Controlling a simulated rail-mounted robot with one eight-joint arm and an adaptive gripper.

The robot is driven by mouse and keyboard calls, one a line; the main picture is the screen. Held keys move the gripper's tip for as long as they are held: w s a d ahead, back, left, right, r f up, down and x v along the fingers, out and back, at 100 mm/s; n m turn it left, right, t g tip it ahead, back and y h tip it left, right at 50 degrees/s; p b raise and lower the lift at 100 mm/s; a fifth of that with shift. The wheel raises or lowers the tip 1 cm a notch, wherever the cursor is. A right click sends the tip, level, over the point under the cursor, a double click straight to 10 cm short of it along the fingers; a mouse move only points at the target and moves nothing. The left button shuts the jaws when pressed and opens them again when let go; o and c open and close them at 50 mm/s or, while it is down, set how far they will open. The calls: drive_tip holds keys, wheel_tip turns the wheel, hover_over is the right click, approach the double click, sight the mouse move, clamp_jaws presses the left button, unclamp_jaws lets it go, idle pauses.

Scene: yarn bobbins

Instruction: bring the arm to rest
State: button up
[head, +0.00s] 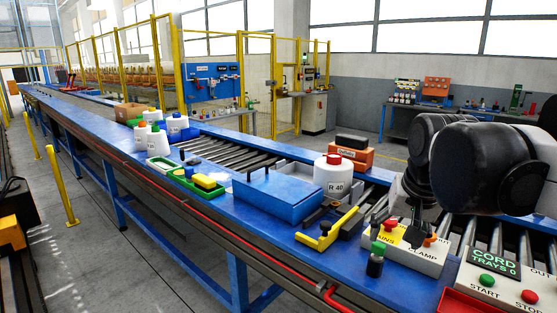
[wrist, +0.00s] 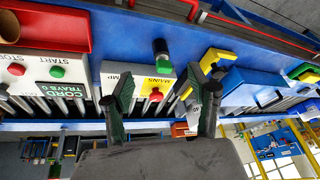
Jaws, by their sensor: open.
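My arm (head: 480,165) reaches in from the right in the head view, over the right part of the blue bench. In the wrist view my gripper (wrist: 164,98) has its two dark fingers spread apart, with nothing between them. Beyond the fingers is the switch box (wrist: 112,70) labelled MAINS and LAMP, which also shows in the head view (head: 402,258). I cannot tell how high the fingers are above it.
A yellow clamp (head: 328,235), blue box (head: 277,196) and white R 40 container (head: 333,178) lie to the left. The CORD TRAYS panel (head: 500,280) and red tray (head: 462,303) are at right.

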drive_tip(key=s+a+f+n+t, duration=0.2)
drive_tip(key=s+a+f+n, duration=0.1)
drive_tip(key=s+f, duration=0.6)
drive_tip(key=s, duration=0.3)
drive_tip(key=shift+s+f+t, duration=0.2)
drive_tip(key=shift+f+t, duration=0.2)
idle(0.8)
